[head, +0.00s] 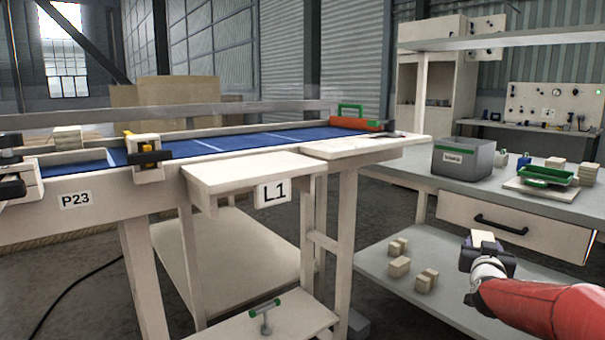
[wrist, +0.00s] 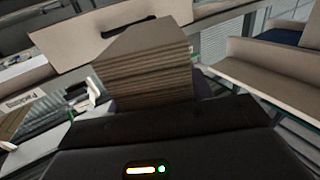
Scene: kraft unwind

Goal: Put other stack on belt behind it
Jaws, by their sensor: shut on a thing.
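My gripper (head: 487,246) is at the lower right in the head view, in front of the right-hand bench and well away from the belt. It is shut on a small stack (head: 482,236). In the wrist view the held stack (wrist: 145,75) shows as many thin tan layers with a flat top. The blue belt (head: 240,140) runs along the long table at left and centre. Another pale stack (head: 68,138) stands at the far left by the belt; its base is partly hidden by the pale rail in front.
A pale ledge (head: 240,175) marked L1 juts from the table's front. The right bench (head: 475,190) bears a grey bin (head: 463,160), a green tray (head: 548,175) and small stacks (head: 587,172). Several small blocks (head: 398,266) lie on its lower shelf. An orange-and-green piece (head: 355,124) stands at the belt's far end.

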